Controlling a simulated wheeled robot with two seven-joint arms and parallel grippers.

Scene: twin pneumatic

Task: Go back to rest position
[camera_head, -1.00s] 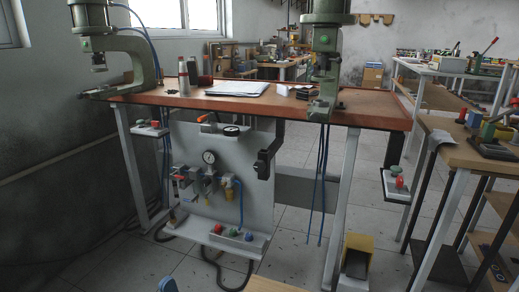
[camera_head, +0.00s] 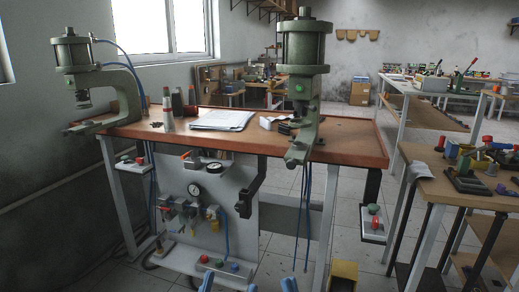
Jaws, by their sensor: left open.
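Two blue tips show at the bottom edge, apart from each other, and I take them as the fingers of my left gripper (camera_head: 248,285). It is open, with nothing visible between the tips. The rest of this gripper and its arm are below the picture. My right gripper is not in view. The tips appear in front of the workbench (camera_head: 350,140), low against the floor and the lower panel.
Two green pneumatic presses stand on the bench, one at the left (camera_head: 72,55) and one at the right (camera_head: 303,55). A grey panel (camera_head: 240,190) with gauges hangs below. A side table (camera_head: 420,155) stands at right. Tiled floor shows between them.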

